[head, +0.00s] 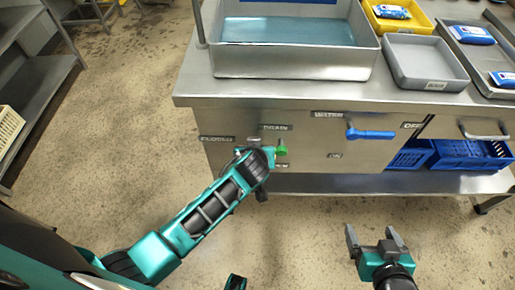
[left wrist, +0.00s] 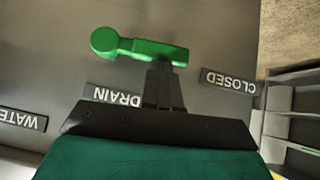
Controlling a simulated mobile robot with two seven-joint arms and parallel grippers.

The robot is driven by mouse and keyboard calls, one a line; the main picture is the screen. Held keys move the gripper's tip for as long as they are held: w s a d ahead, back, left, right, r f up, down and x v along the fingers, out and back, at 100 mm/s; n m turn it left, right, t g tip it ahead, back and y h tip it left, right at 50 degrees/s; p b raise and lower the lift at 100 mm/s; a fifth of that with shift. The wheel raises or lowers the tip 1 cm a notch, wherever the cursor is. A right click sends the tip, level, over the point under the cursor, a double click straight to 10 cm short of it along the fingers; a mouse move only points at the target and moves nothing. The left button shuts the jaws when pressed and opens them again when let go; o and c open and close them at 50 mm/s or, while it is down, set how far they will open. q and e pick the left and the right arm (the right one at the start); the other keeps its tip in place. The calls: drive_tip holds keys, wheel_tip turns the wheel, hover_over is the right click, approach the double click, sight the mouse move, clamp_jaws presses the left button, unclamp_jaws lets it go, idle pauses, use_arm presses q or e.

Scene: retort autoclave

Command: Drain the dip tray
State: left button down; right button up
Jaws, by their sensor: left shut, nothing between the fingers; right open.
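The dip tray (head: 232,62) is a metal tank holding bluish liquid on top of the steel bench. On the bench front, a green drain handle (head: 281,147) sits below the DRAIN label (head: 276,127); the CLOSED label (head: 216,139) is to its left. In the left wrist view the green handle (left wrist: 130,46) lies roughly level, its round end away from CLOSED. My left gripper (left wrist: 162,80) is shut and empty, its fingertips at the handle's narrow end; contact is unclear. In the head view my arm partly hides the handle. My right gripper (head: 376,238) is open and empty, low before the bench.
A blue water handle (head: 370,134) is on the panel further right. A grey tray (head: 425,62) and a yellow tray (head: 398,24) stand on the bench. Blue crates (head: 465,155) sit below. A shelf rack (head: 38,85) stands left; the floor between is clear.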

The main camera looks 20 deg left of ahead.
use_arm(q)
drive_tip(key=shift+a+f+h, duration=0.2)
drive_tip(key=shift+f+h, duration=0.05)
drive_tip(key=shift+h, duration=0.05)
wheel_tip(320, 180, down, 10)
drive_tip(key=d+n+t+h+b, duration=0.3)
drive_tip(key=n+t+h+b, duration=0.2)
drive_tip(key=b, duration=1.2)
drive_tip(key=n+h, duration=0.2)
drive_tip(key=h, duration=0.1)
drive_tip(key=shift+w+t+h, duration=0.3)
drive_tip(key=shift+w+h, duration=0.1)
use_arm(e)
drive_tip(key=w+a+f+y, duration=0.1)
drive_tip(key=a+f, duration=0.2)
drive_tip(key=f, duration=0.8)
drive_tip(key=shift+w+a+f, duration=0.2)
drive_tip(key=shift+w, duration=0.15)
drive_tip(key=shift+w+a+r, duration=0.1)
drive_tip(key=shift+a, duration=0.05)
